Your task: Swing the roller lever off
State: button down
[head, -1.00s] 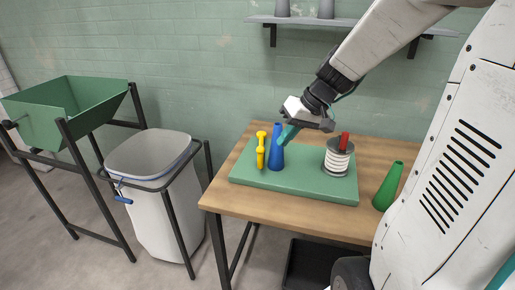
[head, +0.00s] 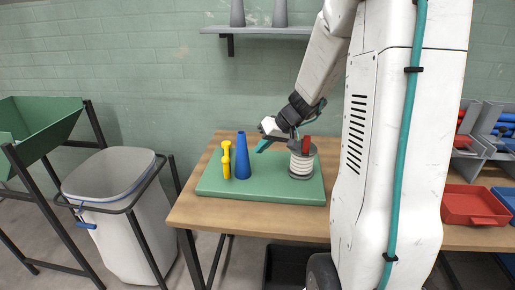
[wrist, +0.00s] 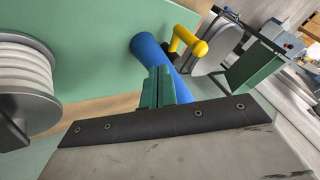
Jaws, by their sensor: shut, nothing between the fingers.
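A green board (head: 215,188) on the wooden table carries a yellow upright piece with a rounded top, likely the roller lever (head: 226,161), a blue cone (head: 243,158) and a spool wound with white (head: 300,163). A red piece (head: 306,144) stands at the spool's top. My gripper (head: 263,146) is shut and empty, its teal fingers above the board between cone and spool. In the wrist view, the shut fingers (wrist: 157,87) overlap the blue cone (wrist: 148,50), with the yellow piece (wrist: 188,41) just beyond. I cannot tell any contact. The spool (wrist: 28,80) is at the left.
A white bin (head: 118,205) in a dark frame and a green hopper (head: 35,130) stand left of the table. A shelf (head: 285,30) hangs on the wall behind. A red tray (head: 473,205) lies at the right. The board's front strip is clear.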

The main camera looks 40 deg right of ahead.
jog(key=x, duration=0.7)
jog(key=shift+w+a+f, duration=0.1)
jog(key=shift+a+f, duration=0.1)
jog(key=shift+f, duration=0.05)
jog(key=a, duration=0.2)
jog(key=shift+w+a+r, duration=0.2)
jog(key=shift+w+a, duration=0.05)
jog(key=shift+w, duration=0.1)
jog(key=shift+w+a, duration=0.2)
jog(key=shift+a, duration=0.35)
